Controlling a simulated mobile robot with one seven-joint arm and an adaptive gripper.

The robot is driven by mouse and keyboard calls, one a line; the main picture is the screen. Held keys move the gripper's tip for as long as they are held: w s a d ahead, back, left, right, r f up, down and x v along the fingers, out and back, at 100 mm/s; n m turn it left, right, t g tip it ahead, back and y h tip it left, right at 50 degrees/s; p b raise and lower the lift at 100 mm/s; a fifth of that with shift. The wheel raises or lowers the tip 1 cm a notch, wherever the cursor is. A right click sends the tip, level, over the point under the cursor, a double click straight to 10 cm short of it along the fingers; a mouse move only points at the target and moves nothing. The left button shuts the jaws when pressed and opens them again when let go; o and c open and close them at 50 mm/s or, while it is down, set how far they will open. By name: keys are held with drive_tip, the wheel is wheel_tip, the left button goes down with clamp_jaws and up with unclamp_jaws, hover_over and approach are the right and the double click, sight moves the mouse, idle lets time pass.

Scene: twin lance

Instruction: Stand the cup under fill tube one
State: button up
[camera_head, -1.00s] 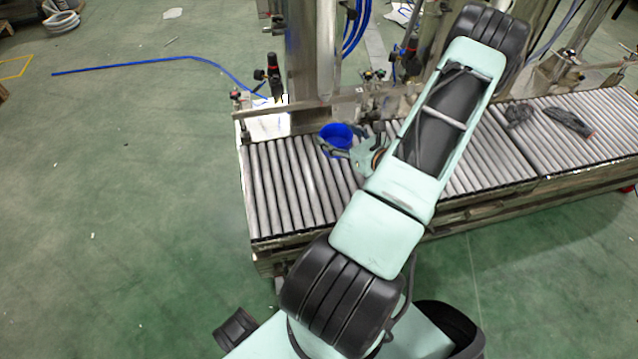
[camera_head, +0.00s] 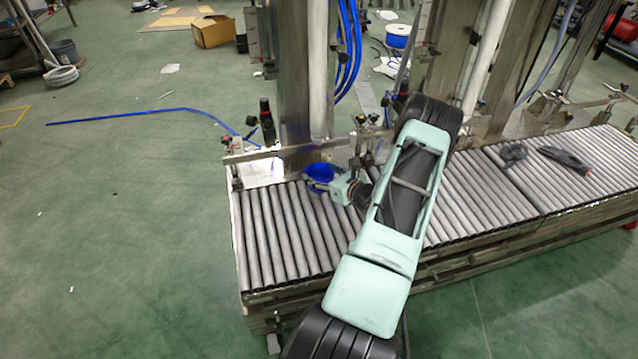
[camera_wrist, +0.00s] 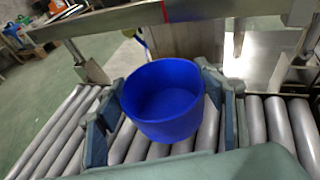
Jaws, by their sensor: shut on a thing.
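The blue cup (camera_head: 319,173) is upright at the back edge of the roller conveyor (camera_head: 285,235), close to the metal rail. My gripper (camera_head: 322,184) reaches it from the right and is shut on it. In the wrist view the cup (camera_wrist: 163,98) is between the two fingers of my gripper (camera_wrist: 165,112), and its inside looks empty. A pale vertical tube (camera_head: 317,75) comes down in front of the metal column, just above and behind the cup in the head view. I cannot tell whether the cup's base touches the rollers.
A metal rail (camera_head: 270,152) runs along the conveyor's back edge. A second pale tube (camera_head: 484,60) hangs farther right. Dark gloves (camera_head: 563,160) lie on the right rollers. The left rollers are clear.

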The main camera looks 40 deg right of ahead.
sight(313, 176)
drive_tip(key=shift+w+d+f+b, duration=0.15)
drive_tip(key=shift+f+b, duration=0.2)
drive_tip(key=shift+f, duration=0.6)
drive_tip(key=shift+w+f+b, duration=0.15)
drive_tip(key=shift+f+b, duration=0.2)
drive_tip(key=shift+f, duration=0.6)
drive_tip(key=shift+f, duration=0.15)
drive_tip(key=o, duration=1.2)
drive_tip(key=shift+o, duration=0.2)
drive_tip(key=shift+s+r, duration=0.3)
drive_tip(key=p+v, duration=0.3)
drive_tip(key=v, duration=0.8)
drive_tip(key=shift+s+r+p, duration=0.1)
drive_tip(key=shift+s+p, duration=0.05)
drive_tip(key=shift+p, duration=0.2)
